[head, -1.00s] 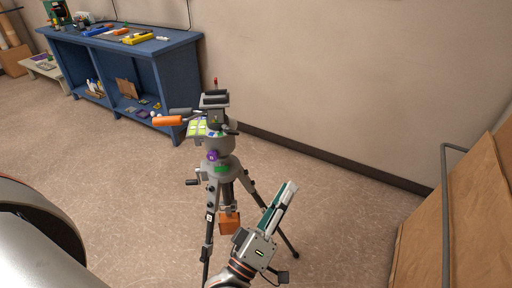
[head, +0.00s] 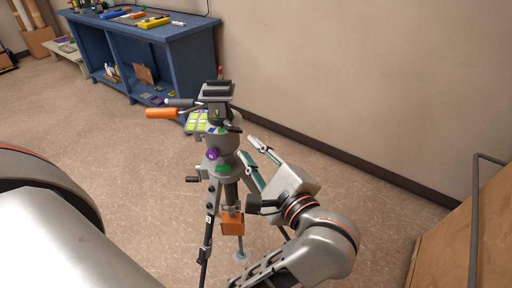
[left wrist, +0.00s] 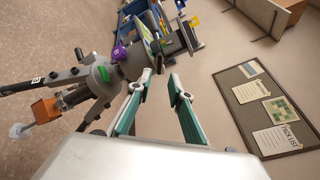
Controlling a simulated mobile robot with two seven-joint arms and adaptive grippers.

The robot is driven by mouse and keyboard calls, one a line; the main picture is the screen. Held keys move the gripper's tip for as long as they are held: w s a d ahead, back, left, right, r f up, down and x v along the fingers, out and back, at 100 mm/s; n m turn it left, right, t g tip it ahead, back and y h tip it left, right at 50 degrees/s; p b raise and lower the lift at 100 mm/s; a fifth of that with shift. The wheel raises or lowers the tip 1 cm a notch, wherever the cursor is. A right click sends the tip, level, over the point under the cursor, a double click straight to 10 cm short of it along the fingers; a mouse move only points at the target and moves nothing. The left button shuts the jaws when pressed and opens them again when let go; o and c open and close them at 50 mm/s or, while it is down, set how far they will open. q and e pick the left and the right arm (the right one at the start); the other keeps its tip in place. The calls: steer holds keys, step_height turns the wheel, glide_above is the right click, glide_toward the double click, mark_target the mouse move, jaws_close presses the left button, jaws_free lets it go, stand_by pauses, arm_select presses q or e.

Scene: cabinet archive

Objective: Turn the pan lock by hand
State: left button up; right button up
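The tripod (head: 229,190) stands upright on the floor, with a pan head on top. A purple knob (head: 212,154) sits on the side of its grey neck, with a green part (head: 222,169) below it. No label shows which part is the pan lock. In the left wrist view the purple knob (left wrist: 121,53) and green part (left wrist: 103,73) lie left of the fingers. My left gripper (head: 245,146) is open and empty, just right of the tripod neck. Its teal fingers (left wrist: 159,76) are apart, with nothing between them. My right gripper is not in view.
An orange handle (head: 162,113) sticks out left from the pan head. An orange block (head: 232,223) hangs between the legs. A blue shelf unit (head: 180,55) stands behind. A brown cabinet (head: 455,235) is at the right. The floor between is clear.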

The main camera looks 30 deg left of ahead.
mark_target(236, 132)
arm_select(q)
steer(key=shift+p+x, duration=0.5)
steer(key=shift+x, duration=2.85)
steer(key=shift+w+a+f, duration=0.1)
steer(key=shift+w+f, duration=0.05)
steer(key=shift+w+a, duration=0.1)
steer(key=shift+w+a+b, duration=0.1)
steer(key=shift+a+b, duration=0.1)
steer(key=shift+b, duration=0.2)
jaws_close()
